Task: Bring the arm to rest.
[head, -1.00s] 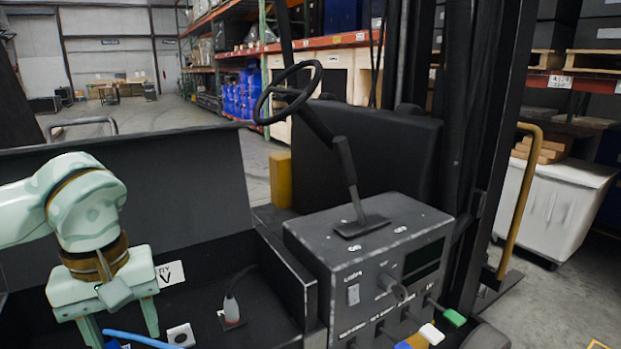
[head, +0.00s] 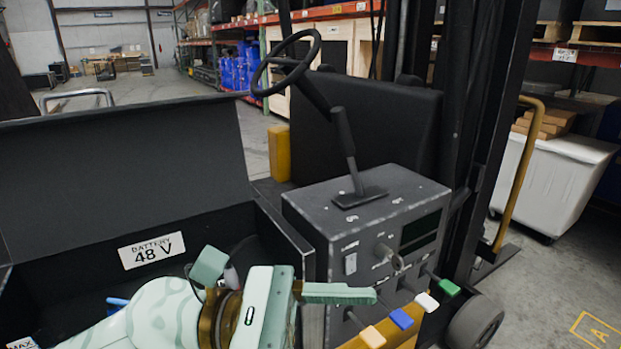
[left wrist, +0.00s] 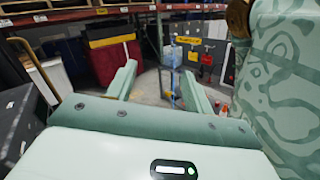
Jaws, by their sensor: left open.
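My left gripper (head: 290,277) is at the lower middle of the head view, over the open battery compartment and just left of the control console. Its arm comes in low from the left. One finger reaches right, in front of the console's face; I cannot tell if it touches. In the left wrist view the two pale green fingers of the gripper (left wrist: 158,74) stand apart with nothing between them. My right gripper is in neither view.
The console (head: 368,215) carries a lever, a key and several coloured knobs. A steering wheel (head: 286,62), mast and yellow handle (head: 518,180) stand beyond.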

